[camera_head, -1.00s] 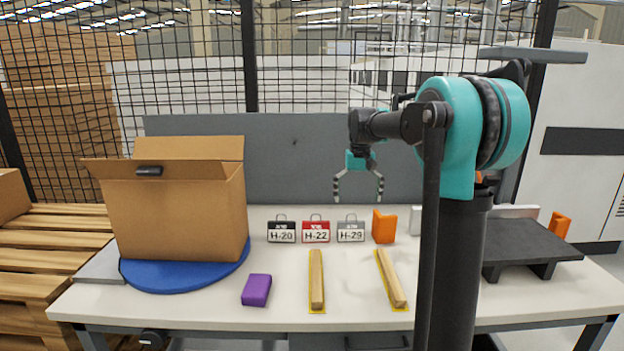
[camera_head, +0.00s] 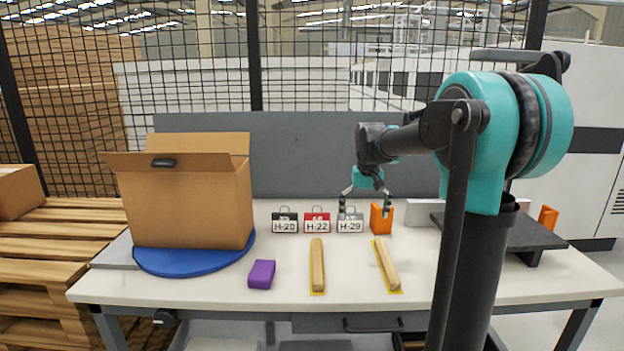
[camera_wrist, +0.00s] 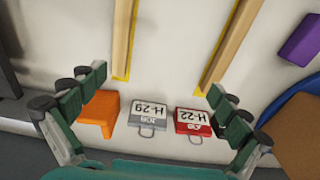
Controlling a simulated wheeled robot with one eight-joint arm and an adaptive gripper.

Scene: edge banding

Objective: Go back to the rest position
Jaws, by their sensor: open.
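My gripper (camera_head: 366,205) hangs over the back of the table, near the grey H-29 tag (camera_head: 350,224) and the orange block (camera_head: 381,218). Its fingers are spread and hold nothing. In the wrist view, my gripper (camera_wrist: 150,112) shows its two fingers wide apart, with the orange block (camera_wrist: 101,112), the H-29 tag (camera_wrist: 150,112) and the red H-22 tag (camera_wrist: 193,122) below and between them. I cannot tell the exact height of the fingertips above the table.
A cardboard box (camera_head: 190,205) stands on a blue disc (camera_head: 185,264) at left. Two wooden strips (camera_head: 317,265) (camera_head: 387,264), a purple block (camera_head: 262,274) and a black H-20 tag (camera_head: 285,223) lie or stand on the table (camera_head: 215,290). A dark stand (camera_head: 510,233) is at right.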

